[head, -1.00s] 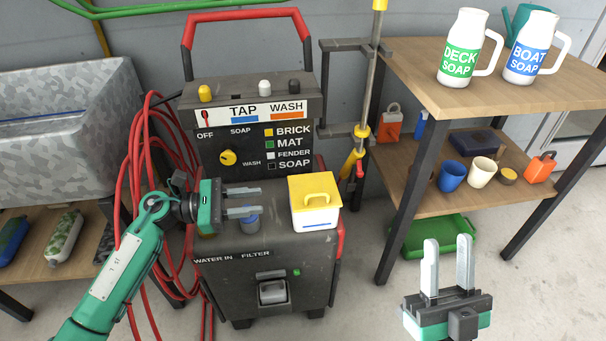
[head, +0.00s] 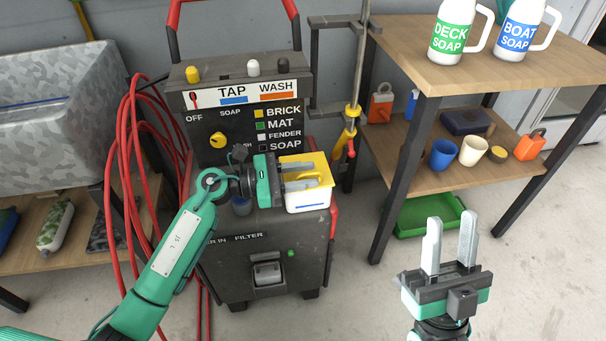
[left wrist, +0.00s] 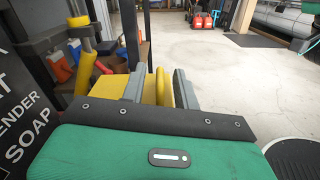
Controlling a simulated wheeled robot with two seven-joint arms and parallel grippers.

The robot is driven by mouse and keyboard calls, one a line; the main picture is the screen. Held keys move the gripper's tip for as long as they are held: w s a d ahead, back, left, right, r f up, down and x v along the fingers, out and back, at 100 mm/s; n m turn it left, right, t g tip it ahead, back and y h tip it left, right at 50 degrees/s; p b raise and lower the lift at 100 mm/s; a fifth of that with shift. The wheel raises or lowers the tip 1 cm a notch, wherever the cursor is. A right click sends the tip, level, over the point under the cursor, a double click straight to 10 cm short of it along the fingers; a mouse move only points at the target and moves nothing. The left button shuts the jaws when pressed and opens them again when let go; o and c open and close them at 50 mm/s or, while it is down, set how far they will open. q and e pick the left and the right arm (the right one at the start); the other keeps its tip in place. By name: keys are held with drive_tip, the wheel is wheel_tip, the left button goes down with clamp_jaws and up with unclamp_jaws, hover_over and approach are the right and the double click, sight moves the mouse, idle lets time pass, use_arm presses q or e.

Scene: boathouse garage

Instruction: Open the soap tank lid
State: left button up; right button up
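The soap tank (head: 308,204) is a small white box on top of the dark washing machine. Its yellow lid (head: 319,161) lies flat on it and looks shut. My left gripper (head: 314,181) is over the lid, with its fingers apart. In the left wrist view, the lid's yellow handle (left wrist: 160,86) stands between the two fingers, with a gap visible on each side. In the head view the fingers partly hide the lid and handle. My right gripper (head: 449,242) is open and empty, in front of the wooden shelf table.
The machine's control panel (head: 250,96) rises behind the tank. Red hoses (head: 128,165) hang at its left, and a metal stand with a yellow lance (head: 353,110) is behind right. The wooden table (head: 440,75) at right holds two soap jugs.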

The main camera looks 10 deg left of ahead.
use_arm(q)
clamp_jaws()
drive_tip(key=shift+r, duration=0.1)
